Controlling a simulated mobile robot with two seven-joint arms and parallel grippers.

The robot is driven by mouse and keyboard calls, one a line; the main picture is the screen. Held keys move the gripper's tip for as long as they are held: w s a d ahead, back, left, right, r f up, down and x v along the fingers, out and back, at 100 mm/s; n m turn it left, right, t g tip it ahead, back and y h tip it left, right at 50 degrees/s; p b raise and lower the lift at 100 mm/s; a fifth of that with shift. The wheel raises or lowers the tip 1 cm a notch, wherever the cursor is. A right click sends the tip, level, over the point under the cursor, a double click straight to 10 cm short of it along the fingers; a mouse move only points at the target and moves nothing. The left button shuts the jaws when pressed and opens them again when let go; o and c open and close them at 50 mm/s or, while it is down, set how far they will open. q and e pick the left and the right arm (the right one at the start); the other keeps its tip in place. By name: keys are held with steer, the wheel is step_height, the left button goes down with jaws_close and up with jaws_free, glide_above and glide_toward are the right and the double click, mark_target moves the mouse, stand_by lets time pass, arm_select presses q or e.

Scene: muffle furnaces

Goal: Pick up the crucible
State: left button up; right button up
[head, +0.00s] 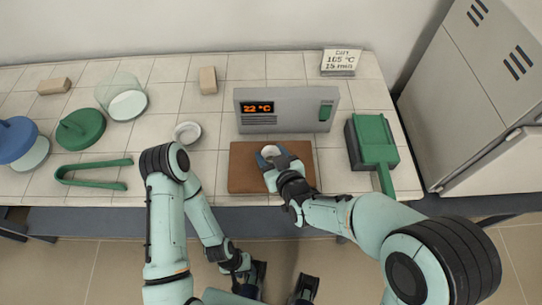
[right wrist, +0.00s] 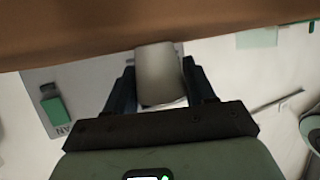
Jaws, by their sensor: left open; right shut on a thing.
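The white crucible (head: 270,152) is at the brown board (head: 245,178) in front of the furnace (head: 286,124). My right gripper (head: 271,158) is shut on the crucible, with a finger on each side. In the right wrist view the crucible (right wrist: 160,78) sits between the dark fingers, its far end close to the brown board (right wrist: 80,42). I cannot tell whether it touches the board. My left gripper (head: 282,283) is open and empty, low in front of the bench, away from the crucible.
A small white dish (head: 187,133) stands left of the board. Green tongs (head: 95,183), a green lid (head: 81,129) and a glass vessel (head: 127,104) are farther left.

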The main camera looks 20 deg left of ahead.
steer(key=shift+c, duration=0.5)
steer(key=shift+r, duration=0.5)
arm_select(q)
steer(key=w+r+p, duration=0.3)
steer(key=r+p, duration=0.4)
steer(key=r, duration=0.1)
arm_select(e)
step_height(320, 180, up, 19)
arm_select(q)
steer(key=shift+f, duration=0.1)
arm_select(e)
steer(key=shift+o, duration=1.2)
steer(key=shift+c, duration=0.7)
steer(key=shift+f, duration=0.1)
